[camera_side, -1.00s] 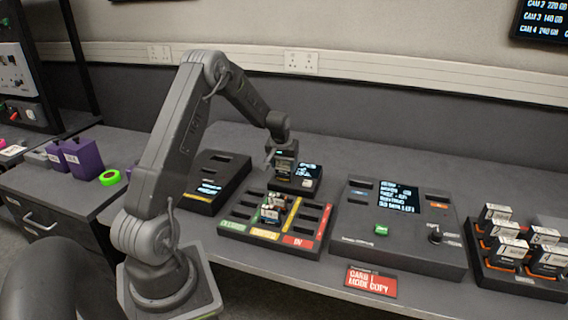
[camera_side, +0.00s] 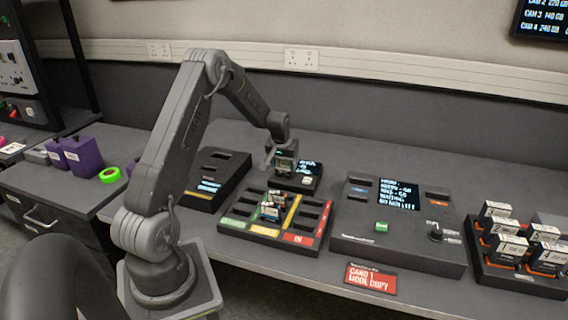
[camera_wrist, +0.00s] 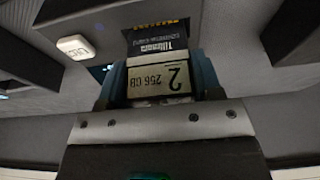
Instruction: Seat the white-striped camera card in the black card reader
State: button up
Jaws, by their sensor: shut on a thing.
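My gripper (camera_side: 284,160) is shut on a camera card (camera_wrist: 158,82). In the wrist view the card sits between my two bluish finger pads, with a pale label reading "2" and "256 GB" and a dark face with small print beyond it. I cannot make out a white stripe on it. The black card reader (camera_side: 283,183), a small dark box with a lit screen, stands at the back of the bench behind the sorting tray. The card is upright over the reader's left part in the side view. Its lower end and the slot are hidden, so I cannot tell whether it is inserted.
A sorting tray (camera_side: 248,226) with green, yellow and red labels stands in front, holding upright cards near its middle. A dark slotted unit (camera_side: 232,162) is left, a wide copier console (camera_side: 352,228) right, and a rack (camera_side: 482,262) of several cards far right.

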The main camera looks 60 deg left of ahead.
jog(key=shift+f, duration=0.7)
dwell(0.8)
jog(key=o, duration=1)
jog(key=shift+o, duration=0.5)
jog(key=shift+o, duration=0.6)
jog(key=shift+r, duration=3.8)
